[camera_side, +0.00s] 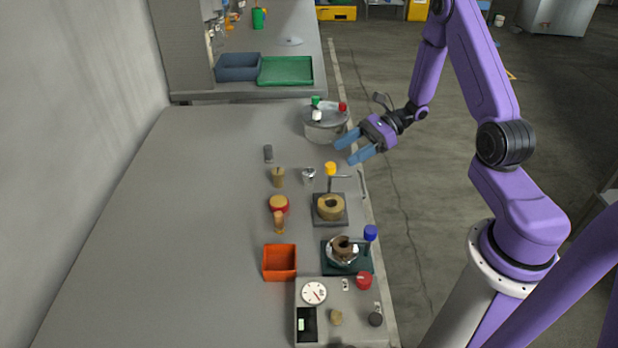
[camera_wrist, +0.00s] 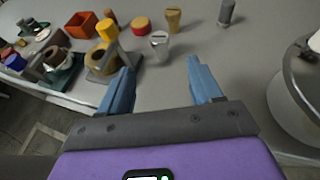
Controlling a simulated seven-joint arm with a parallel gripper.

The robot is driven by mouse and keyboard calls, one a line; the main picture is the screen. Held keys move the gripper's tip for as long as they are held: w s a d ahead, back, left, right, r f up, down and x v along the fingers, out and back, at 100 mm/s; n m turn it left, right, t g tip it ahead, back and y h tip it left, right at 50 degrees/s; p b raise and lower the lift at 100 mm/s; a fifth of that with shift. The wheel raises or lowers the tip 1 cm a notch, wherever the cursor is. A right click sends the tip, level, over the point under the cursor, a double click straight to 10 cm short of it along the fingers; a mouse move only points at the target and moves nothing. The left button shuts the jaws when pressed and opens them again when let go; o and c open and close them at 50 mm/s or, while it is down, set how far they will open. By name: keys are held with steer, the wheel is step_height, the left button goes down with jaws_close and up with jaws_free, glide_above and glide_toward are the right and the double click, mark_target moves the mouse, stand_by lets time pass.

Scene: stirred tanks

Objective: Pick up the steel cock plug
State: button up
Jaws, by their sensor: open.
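The steel cock plug appears to be the small shiny tapered metal piece (camera_side: 309,175) standing on the grey bench; it also shows in the wrist view (camera_wrist: 158,46), just beyond the space between my fingertips. My gripper (camera_side: 350,150) is open and empty, with blue fingers pointing left above the bench's right edge. In the side view it is up and to the right of the steel piece, apart from it. In the wrist view both fingers of my gripper (camera_wrist: 162,66) show, with bare bench between them.
A brass tapered piece (camera_side: 278,178) and a grey cylinder (camera_side: 268,153) stand left of the steel piece. A stand with a yellow knob (camera_side: 331,168) is close on its right. A lidded vessel (camera_side: 323,127) is behind. The bench's left side is clear.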

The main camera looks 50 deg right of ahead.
mark_target(309, 171)
steer(key=x, duration=1.2)
steer(key=shift+a+r, duration=0.1)
steer(key=shift+a, duration=0.1)
steer(key=shift+c, duration=0.3)
steer(key=c, duration=1)
